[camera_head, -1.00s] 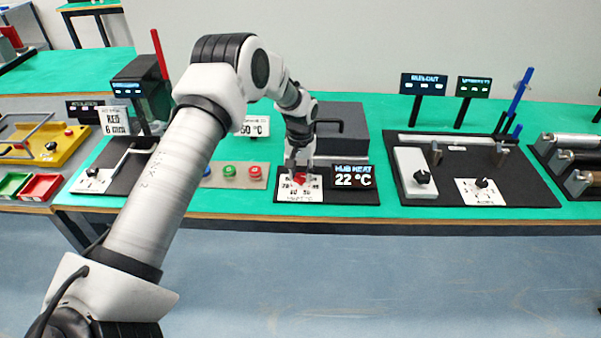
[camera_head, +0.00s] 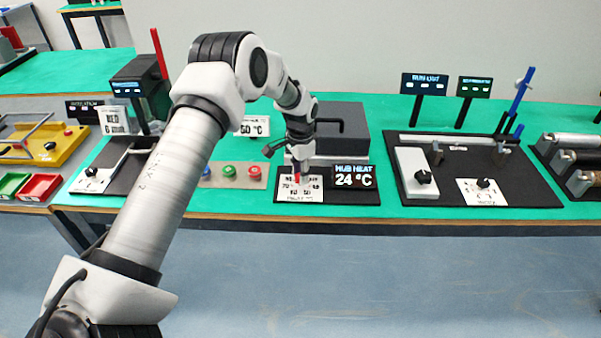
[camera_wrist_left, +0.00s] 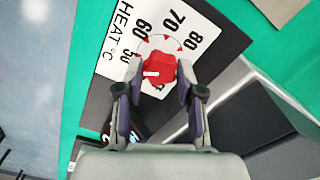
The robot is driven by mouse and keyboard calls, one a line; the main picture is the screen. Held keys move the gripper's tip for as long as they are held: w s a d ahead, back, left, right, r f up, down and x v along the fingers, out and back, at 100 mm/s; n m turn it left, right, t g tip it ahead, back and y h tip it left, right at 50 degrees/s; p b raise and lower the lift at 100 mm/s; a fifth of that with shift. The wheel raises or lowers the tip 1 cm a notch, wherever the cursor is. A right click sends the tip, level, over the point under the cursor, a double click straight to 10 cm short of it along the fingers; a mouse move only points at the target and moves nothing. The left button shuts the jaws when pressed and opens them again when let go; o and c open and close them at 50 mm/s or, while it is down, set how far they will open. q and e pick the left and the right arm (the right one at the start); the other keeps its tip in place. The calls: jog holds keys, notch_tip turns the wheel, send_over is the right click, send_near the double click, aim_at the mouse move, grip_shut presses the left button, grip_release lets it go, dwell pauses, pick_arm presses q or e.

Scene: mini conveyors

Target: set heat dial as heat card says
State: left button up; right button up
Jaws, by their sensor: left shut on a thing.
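The red heat dial (camera_head: 298,180) sits on a white scale plate (camera_head: 312,196) at the table's front edge. My left gripper (camera_head: 292,166) is shut on the dial from above. In the wrist view its fingers (camera_wrist_left: 160,82) flank the red dial (camera_wrist_left: 160,66). The dial's white mark points left in that view, towards one finger; numbers 60, 70 and 80 are readable on the scale (camera_wrist_left: 185,28), others partly hidden. A white card (camera_head: 254,126) behind my arm seems to read 50 °C, partly covered. The hub heat display (camera_head: 353,179) reads 24 °C. My right gripper is out of view.
A dark grey box with a handle (camera_head: 341,125) stands just behind the dial. Coloured buttons (camera_head: 229,170) lie to its left. A black board with a knob and rod (camera_head: 455,165) is to the right. The floor in front is clear.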

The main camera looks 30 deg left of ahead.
pick_arm(q)
jog(key=shift+s+d+f+m, duration=0.1)
jog(key=shift+s+f+m, duration=0.15)
jog(key=shift+m, duration=0.15)
jog(key=o, duration=0.9)
jog(key=shift+o, duration=1.3)
jog(key=shift+w, duration=0.2)
jog(key=shift+r, duration=0.1)
notch_tip(320, 180, up, 12)
